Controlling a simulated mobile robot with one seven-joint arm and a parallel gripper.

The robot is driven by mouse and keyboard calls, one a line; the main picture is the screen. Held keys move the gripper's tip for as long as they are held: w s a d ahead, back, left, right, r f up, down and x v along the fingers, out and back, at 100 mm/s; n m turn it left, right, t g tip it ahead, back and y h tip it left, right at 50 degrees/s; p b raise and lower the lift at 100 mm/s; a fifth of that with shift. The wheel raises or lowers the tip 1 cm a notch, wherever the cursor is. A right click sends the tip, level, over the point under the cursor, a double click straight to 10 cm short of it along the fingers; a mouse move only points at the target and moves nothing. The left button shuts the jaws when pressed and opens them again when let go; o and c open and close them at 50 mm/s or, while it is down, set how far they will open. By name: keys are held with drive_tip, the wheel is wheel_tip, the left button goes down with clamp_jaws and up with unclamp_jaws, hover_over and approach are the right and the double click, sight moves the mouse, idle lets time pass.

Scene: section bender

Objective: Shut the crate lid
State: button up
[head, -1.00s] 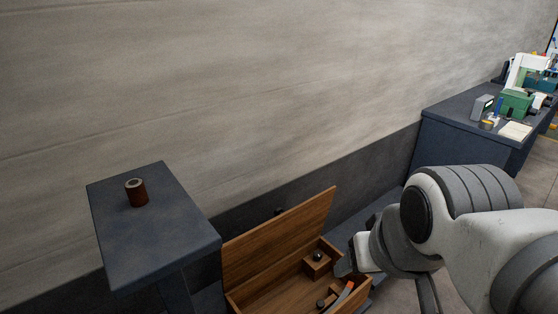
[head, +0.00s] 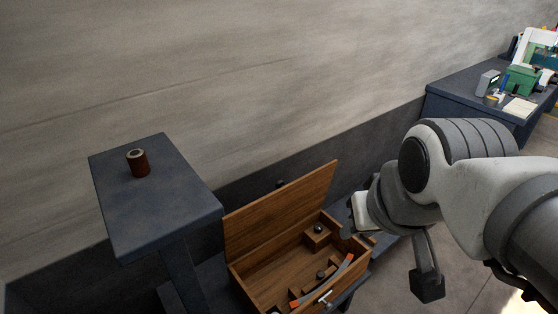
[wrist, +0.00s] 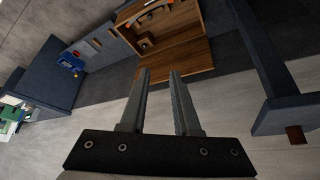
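The wooden crate (head: 262,287) stands low against the wall, and its lid (head: 281,210) is open, tilted up at the back. Inside lie a curved grey piece with orange ends (head: 334,279) and dark round knobs, one on a small wooden block (head: 317,237). In the wrist view the lid (wrist: 178,62) shows beyond my fingertips, with the crate's inside further up. My gripper (wrist: 160,73) is open with nothing between its fingers. In the head view my wrist is right of the crate, near the lid's right edge; the fingers are mostly hidden there.
A dark stand (head: 154,200) with a brown cylinder (head: 138,163) on top is left of the crate. A dark workbench (head: 468,92) with a green machine (head: 520,79) is at the back right. The grey wall is close behind the crate.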

drive_tip(key=shift+n+y, duration=0.4)
drive_tip(key=shift+n, duration=0.3)
drive_tip(key=w, duration=0.2)
drive_tip(key=w+a+b, duration=0.1)
drive_tip(key=w, duration=0.2)
drive_tip(key=w+a+b, duration=0.1)
drive_tip(key=w, duration=0.1)
drive_tip(key=shift+w+a, duration=0.1)
drive_tip(key=shift+w, duration=0.2)
clamp_jaws()
drive_tip(key=w+a+f+n+y+b, duration=0.15)
drive_tip(key=w+a+f, duration=0.35)
drive_tip(key=w, duration=0.6)
drive_tip(key=w+a+f+n+b, duration=0.25)
drive_tip(key=w+a+f, duration=0.2)
drive_tip(key=w, duration=0.65)
drive_tip(key=shift+n+g+y, duration=0.4)
drive_tip(key=shift+n+y, duration=0.05)
drive_tip(key=shift+n, duration=0.15)
drive_tip(key=b+x, duration=0.1)
drive_tip(key=x, duration=0.6)
drive_tip(key=b+x, duration=0.1)
drive_tip(key=x, duration=0.6)
drive_tip(key=w+b+x, duration=0.1)
drive_tip(key=b+x, duration=0.1)
drive_tip(key=x, duration=0.5)
drive_tip(key=shift+r, duration=0.2)
drive_tip(key=shift+s+d+f, duration=0.1)
drive_tip(key=shift+s+d, duration=0.15)
drive_tip(key=shift+s, duration=0.1)
